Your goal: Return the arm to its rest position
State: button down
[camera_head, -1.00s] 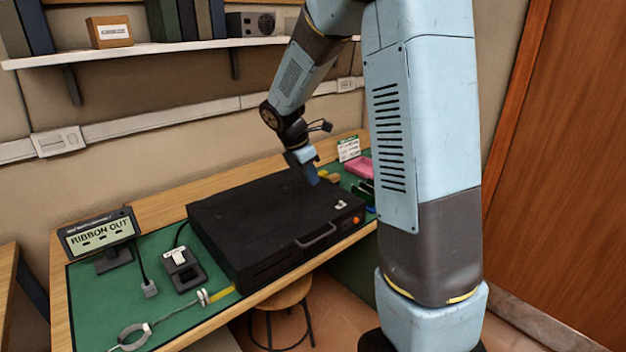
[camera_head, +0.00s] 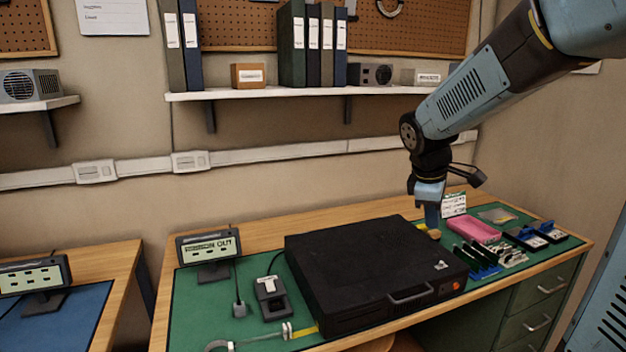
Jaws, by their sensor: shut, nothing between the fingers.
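My gripper (camera_head: 432,217) hangs at the end of my arm, pointing down above the back right of the bench. It is shut with nothing in it. My arm comes in from the top right and bends at a dark joint above the bench. In the picture, the gripper tip overlaps the area just behind the back right corner of a black flat case (camera_head: 365,268). I cannot tell the exact gap between them. The case lies closed on the green mat (camera_head: 205,305), its handle and an orange button facing front.
A "RIBBON OUT" display (camera_head: 208,250) and a small grey device (camera_head: 270,297) stand left of the case. A pink box (camera_head: 473,229), circuit boards (camera_head: 477,258) and blue-black parts (camera_head: 536,238) lie right. A white shelf (camera_head: 300,93) with binders runs above. Open air lies left of my arm.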

jog(key=s+a+r+m+t+y, duration=0.1)
jog(key=s+r+m, duration=0.1)
jog(key=s+m, duration=0.4)
jog(key=s+a+r+m+t+y, duration=0.1)
jog(key=s+m, duration=0.5)
jog(key=s, duration=0.6)
notch_tip(320, 180, up, 2)
jog(key=shift+s+a+r+t+y, duration=0.2)
jog(key=shift+s+a+t+y, duration=0.1)
jog(key=shift+t+y, duration=0.3)
